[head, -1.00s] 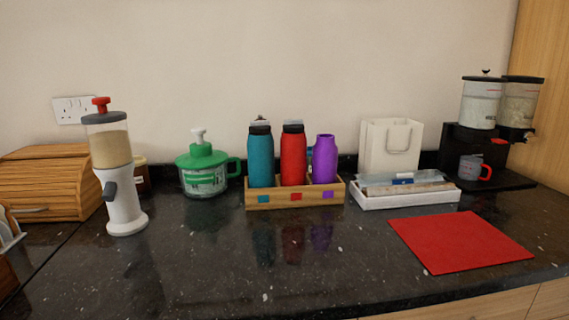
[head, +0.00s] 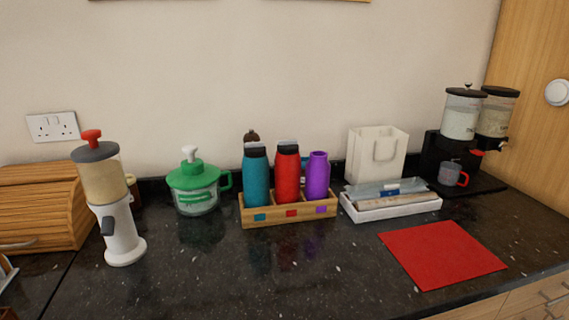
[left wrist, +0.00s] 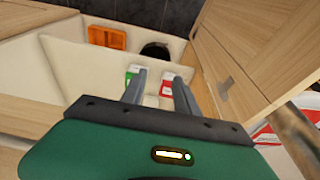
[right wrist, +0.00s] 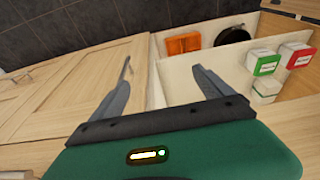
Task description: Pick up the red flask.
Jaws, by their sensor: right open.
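The red flask (head: 288,178) stands upright in the middle of a wooden rack (head: 262,219) on the dark counter, with a dark and pale top. A teal flask (head: 256,180) stands to its left and a purple bottle (head: 317,178) to its right. The rack front has teal, red and purple squares. Neither gripper shows in the head view. In the left wrist view my left gripper (left wrist: 159,77) has its fingers partly apart with nothing held. In the right wrist view my right gripper (right wrist: 161,72) is wide open and empty. Both wrist cameras look toward an open drawer, away from the flask.
A green-lidded container (head: 196,185) and a white dispenser (head: 120,230) stand left of the rack. The counter before the rack is clear. The open drawer (right wrist: 180,88) holds small boxes.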

